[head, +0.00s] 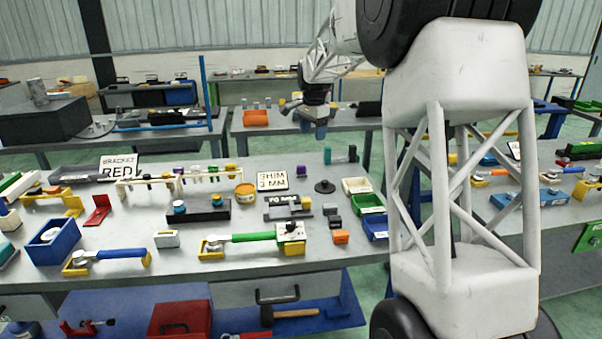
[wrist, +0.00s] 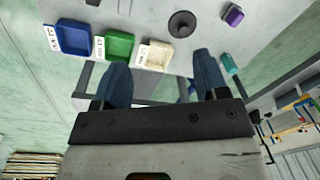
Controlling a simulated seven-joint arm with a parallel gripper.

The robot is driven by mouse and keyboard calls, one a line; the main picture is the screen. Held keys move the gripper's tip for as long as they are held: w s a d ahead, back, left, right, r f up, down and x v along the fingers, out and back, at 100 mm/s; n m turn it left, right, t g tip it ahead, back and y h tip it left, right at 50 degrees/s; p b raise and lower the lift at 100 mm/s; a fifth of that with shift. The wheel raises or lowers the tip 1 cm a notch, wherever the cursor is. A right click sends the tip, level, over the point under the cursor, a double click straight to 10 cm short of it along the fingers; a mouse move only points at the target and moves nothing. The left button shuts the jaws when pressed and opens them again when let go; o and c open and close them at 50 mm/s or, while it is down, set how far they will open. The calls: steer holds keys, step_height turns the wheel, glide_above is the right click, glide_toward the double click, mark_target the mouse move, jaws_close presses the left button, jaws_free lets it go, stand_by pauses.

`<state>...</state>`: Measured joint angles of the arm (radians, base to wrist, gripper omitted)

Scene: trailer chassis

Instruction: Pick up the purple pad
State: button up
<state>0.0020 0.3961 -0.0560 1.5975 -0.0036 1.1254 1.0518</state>
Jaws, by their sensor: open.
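A small purple block (wrist: 233,15), with a lighter purple top, lies on the grey bench near the top right of the wrist view. It fits the purple pad. My gripper (head: 319,130) hangs over the far side of the bench in the head view. In the wrist view its two blue fingers (wrist: 160,80) are apart with nothing held between them. The purple block is beyond the fingertips and to the right, clear of them.
A teal cylinder (wrist: 230,64) lies near the right finger. A dark knobbed disc (wrist: 182,24) is left of the purple block. Cream (wrist: 154,55), green (wrist: 119,46) and blue (wrist: 74,37) bins line the bench edge. A SHIM sign (head: 272,180) stands mid-bench.

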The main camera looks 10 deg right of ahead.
steer(key=w+f+m, duration=0.3)
steer(key=w+f, duration=0.5)
steer(key=w, duration=0.4)
steer(key=m+g, duration=0.1)
steer(key=m, duration=0.2)
glide_toward(301, 173)
steer(key=shift+w+d+f, duration=0.1)
steer(key=shift+w+f, duration=0.6)
steer(key=shift+f, duration=0.1)
steer(key=shift+f, duration=0.1)
steer(key=shift+f, duration=1.2)
steer(key=shift+f, duration=0.15)
steer(key=shift+f, duration=2.45)
